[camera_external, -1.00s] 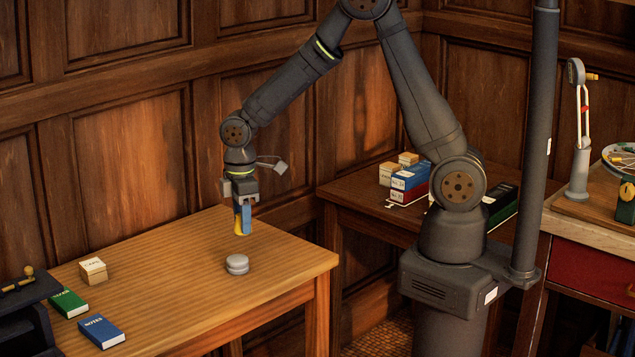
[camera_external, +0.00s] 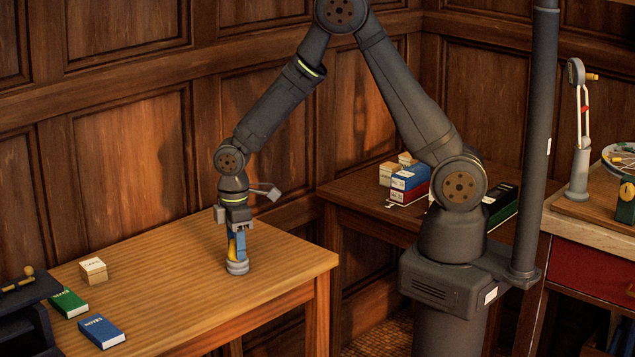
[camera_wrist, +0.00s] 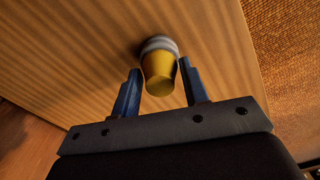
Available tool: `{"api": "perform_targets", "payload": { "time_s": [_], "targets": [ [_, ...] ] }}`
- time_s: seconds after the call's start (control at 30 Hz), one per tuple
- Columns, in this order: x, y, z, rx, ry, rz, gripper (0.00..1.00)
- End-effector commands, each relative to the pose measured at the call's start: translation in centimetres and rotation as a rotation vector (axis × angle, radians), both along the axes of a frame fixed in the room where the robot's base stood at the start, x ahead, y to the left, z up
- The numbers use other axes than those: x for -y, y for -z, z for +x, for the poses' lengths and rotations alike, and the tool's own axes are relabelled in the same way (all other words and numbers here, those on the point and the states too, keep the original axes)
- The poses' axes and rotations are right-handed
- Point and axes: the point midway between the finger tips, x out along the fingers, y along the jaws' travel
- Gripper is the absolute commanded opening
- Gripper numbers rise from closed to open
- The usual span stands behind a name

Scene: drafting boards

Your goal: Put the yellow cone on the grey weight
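The yellow cone (camera_external: 232,250) is upright on top of the grey weight (camera_external: 237,268), which stands on the wooden table. In the wrist view the cone (camera_wrist: 158,72) is between my two blue fingers, with the rounded grey weight (camera_wrist: 158,43) just beyond it. My gripper (camera_external: 238,256) points straight down over the weight, around the cone. In the wrist view my gripper (camera_wrist: 160,68) has its fingers spread, with a narrow gap on each side of the cone. In the external view a blue finger hides part of the cone.
On the left of the table (camera_external: 180,290) are a small tan box (camera_external: 93,270), a green book (camera_external: 68,303) and a blue book (camera_external: 101,331). A dark tray unit (camera_external: 25,300) stands at the left edge. The tabletop around the weight is clear.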

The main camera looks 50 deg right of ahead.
Motion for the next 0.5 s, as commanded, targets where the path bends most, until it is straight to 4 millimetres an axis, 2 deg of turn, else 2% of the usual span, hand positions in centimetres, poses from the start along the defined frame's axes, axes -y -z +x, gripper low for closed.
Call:
{"api": "perform_targets", "payload": {
  "time_s": [0.03, 0.07, 0.37, 0.5],
  "targets": [
    [0.0, 0.0, 0.0, 0.0, 0.0, 0.0, 0.51],
    [0.0, 0.0, 0.0, 0.0, 0.0, 0.0, 0.57],
    [0.0, -0.1, 0.0, 0.0, 0.0, 0.0, 0.57],
    [0.0, -1.2, 0.1, 0.003, 0.0, 0.002, 0.57]
  ]
}}
